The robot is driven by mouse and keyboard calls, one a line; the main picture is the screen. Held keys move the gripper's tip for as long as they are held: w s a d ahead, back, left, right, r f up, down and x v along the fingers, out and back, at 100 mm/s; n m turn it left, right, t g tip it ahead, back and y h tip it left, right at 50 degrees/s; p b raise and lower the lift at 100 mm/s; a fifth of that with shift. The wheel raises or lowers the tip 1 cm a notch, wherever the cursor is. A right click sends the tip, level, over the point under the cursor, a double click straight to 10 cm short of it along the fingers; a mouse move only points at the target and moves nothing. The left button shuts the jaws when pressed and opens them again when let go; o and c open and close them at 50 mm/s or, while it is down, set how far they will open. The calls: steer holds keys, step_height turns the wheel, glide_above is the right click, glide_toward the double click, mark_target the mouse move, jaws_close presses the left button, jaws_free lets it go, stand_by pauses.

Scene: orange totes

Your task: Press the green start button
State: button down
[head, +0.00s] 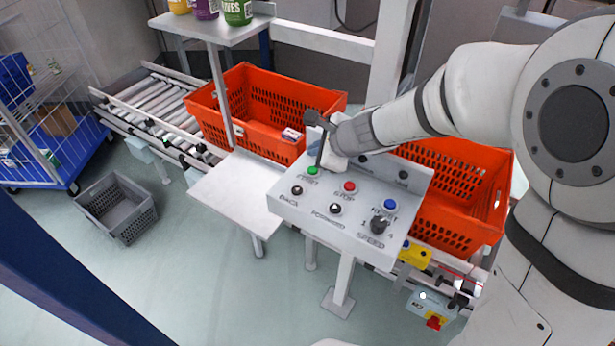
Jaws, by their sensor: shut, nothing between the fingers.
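The green start button (313,170) sits at the upper left of a light grey control panel (290,207). My gripper (318,164) is shut and empty, with its dark fingers pointing down just beside the green button. I cannot tell whether the fingertips touch the button. The red stop button (349,187) is to the right, and a blue button (389,205) is further right. Two black buttons, back (297,191) and forward (335,209), lie along the front. A black speed knob (378,225) is at the front right.
One orange tote (262,84) stands on the roller conveyor (165,105) behind the panel, with a small box inside. Another orange tote (455,235) stands at the right behind my arm. A shelf (215,27) holds several jars. A grey crate (118,208) is on the floor.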

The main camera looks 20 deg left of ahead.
mark_target(316, 172)
steer(key=shift+f+b, duration=1.1)
steer(key=shift+f, duration=0.4)
stand_by(0.8)
steer(key=shift+w+f+b, duration=0.15)
steer(key=shift+f+b, duration=0.25)
steer(key=shift+b, duration=0.05)
steer(key=shift+f+b, duration=0.5)
stand_by(0.6)
steer(key=shift+r, duration=0.15)
steer(key=shift+r+p, duration=0.75)
step_height(316, 172, up, 5)
steer(key=p, duration=0.4)
steer(key=shift+r+p, duration=0.1)
steer(key=shift+p, duration=0.25)
